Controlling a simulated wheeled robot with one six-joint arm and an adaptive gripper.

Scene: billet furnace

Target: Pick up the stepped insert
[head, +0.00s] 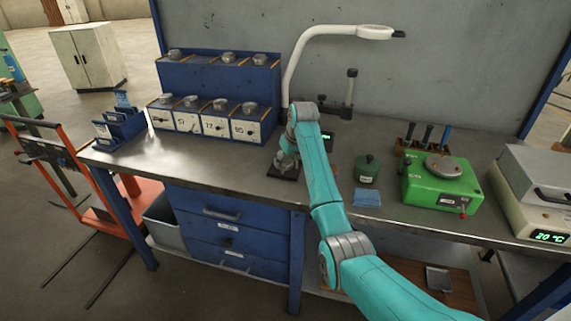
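I cannot make out for certain which piece is the stepped insert. Small round metal pieces sit on the blue two-level rack (216,82) at the left back of the bench; those on its lower level stand above white numbered labels. My teal arm reaches up from the lower right over the bench and bends down at its grey wrist. My gripper (286,160) is small and partly hidden near the foot of the lamp, to the right of the rack. Its fingers and anything between them cannot be made out.
A white magnifier lamp (375,32) arches above the bench (245,170). A blue card holder (119,127) stands left. Right of my arm are a dark green pot (367,169), a blue cloth (367,197), a green device (440,186) and a unit reading 20 °C (537,200). The front left bench top is clear.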

